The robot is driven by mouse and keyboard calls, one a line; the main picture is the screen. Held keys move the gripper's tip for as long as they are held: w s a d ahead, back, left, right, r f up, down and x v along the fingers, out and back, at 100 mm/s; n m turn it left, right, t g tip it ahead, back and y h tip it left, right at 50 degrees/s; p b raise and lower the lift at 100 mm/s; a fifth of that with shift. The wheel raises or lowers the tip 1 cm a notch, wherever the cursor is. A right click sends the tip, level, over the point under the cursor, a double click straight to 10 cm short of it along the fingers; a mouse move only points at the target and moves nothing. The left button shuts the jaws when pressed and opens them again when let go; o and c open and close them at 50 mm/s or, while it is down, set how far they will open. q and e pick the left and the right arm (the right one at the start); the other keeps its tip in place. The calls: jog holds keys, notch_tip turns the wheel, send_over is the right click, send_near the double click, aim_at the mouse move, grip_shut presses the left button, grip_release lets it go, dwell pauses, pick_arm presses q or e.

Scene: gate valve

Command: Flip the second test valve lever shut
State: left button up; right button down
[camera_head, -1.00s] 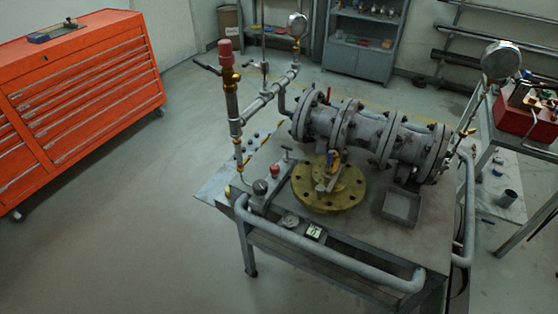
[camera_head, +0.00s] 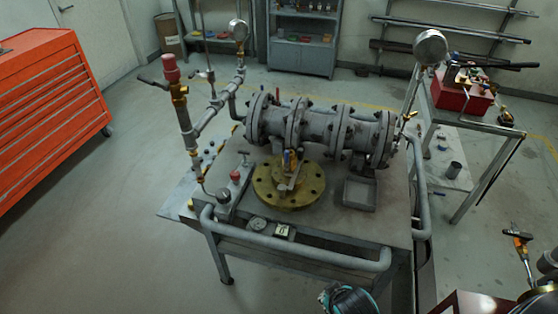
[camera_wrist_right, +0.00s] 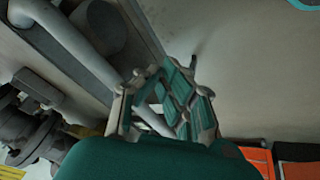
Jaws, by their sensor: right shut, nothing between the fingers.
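The grey flanged gate valve (camera_head: 315,130) lies on the metal bench (camera_head: 330,225). A small yellow lever (camera_head: 411,116) sits at its right end, below the right gauge (camera_head: 430,47). I cannot tell which is the second test valve lever. In the wrist view my right gripper (camera_wrist_right: 168,98), with teal pads, is shut and empty, near a grey pipe (camera_wrist_right: 75,40). It touches no lever that I can see. My left gripper is not in view.
A yellow-brass flange (camera_head: 262,190) and a grey tray (camera_head: 361,191) lie on the bench. A tubular rail (camera_head: 310,252) runs along its front. A side table (camera_head: 480,120) with a red toolbox (camera_head: 463,98) stands right. Open floor lies left, by the orange cabinet (camera_head: 45,110).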

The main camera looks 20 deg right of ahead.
jog(key=w+d+r+n+t+h, duration=0.1)
jog(key=w+d+r+n+t, duration=0.15)
jog(key=w+r+t, duration=0.45)
jog(key=w+d+r+n+t+h, duration=0.2)
jog(key=w+r+n+t, duration=0.15)
jog(key=w+r, duration=0.75)
jog(key=w+a+n+t+y, duration=0.1)
jog(key=w+a+n+y, duration=0.5)
jog(key=n, duration=0.7)
jog(key=shift+w+a+t+y, duration=0.2)
jog(key=shift+a+t+y, duration=0.15)
jog(key=shift+a+y, duration=1.25)
jog(key=shift+d+r+y, duration=0.15)
jog(key=shift+d+y, duration=0.15)
jog(key=shift+d, duration=0.05)
